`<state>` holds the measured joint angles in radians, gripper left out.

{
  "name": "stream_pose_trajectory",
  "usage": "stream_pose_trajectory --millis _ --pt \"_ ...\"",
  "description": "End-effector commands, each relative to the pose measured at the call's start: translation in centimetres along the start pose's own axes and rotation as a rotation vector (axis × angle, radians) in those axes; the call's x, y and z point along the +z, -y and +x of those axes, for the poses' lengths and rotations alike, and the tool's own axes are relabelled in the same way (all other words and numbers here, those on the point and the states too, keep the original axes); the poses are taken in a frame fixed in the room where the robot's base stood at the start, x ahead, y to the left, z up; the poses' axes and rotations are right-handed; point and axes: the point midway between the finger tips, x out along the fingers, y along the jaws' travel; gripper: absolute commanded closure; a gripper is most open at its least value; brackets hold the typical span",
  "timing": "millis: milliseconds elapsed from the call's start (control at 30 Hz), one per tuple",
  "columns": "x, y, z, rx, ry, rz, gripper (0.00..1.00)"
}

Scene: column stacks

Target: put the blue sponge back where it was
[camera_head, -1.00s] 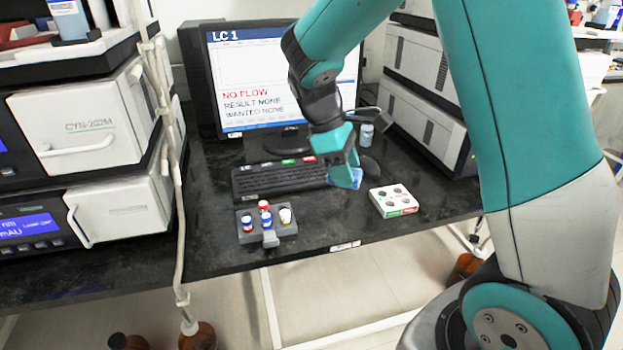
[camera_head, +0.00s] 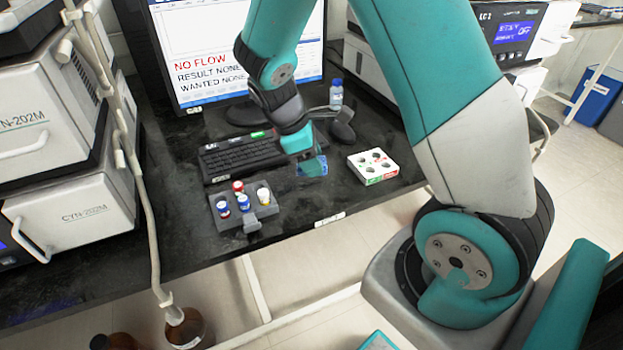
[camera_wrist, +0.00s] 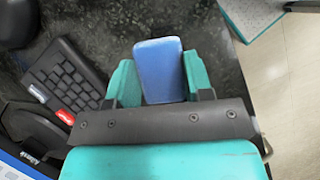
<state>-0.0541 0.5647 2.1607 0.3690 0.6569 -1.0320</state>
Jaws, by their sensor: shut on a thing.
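The blue sponge (camera_wrist: 159,70) is between the two teal fingers of my gripper (camera_wrist: 158,85) in the wrist view, and the gripper is shut on it. In the head view my gripper (camera_head: 312,168) is over the dark bench, right of the keyboard and left of the white block with holes. A small part of the sponge (camera_head: 303,168) shows there behind the fingers. I cannot tell whether the sponge touches the bench top.
A grey rack (camera_head: 218,202) with several capped vials stands at the front left of the bench. The keyboard (camera_head: 240,157), the white block (camera_head: 372,165), a mouse-like dark object and a blue-capped bottle (camera_head: 336,94) are close by. The monitor (camera_head: 235,50) stands behind.

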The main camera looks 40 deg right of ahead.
Motion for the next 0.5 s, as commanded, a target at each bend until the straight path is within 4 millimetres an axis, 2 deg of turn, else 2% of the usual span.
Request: stream_pose_trajectory --millis 233,400,500 --pt "-0.9 0.0 1.9 0.000 0.001 -0.002 0.72" --pt "-1.9 0.0 4.4 -0.001 0.001 -0.003 0.72" --pt "-2.1 0.0 4.8 0.000 0.000 -0.002 0.72"
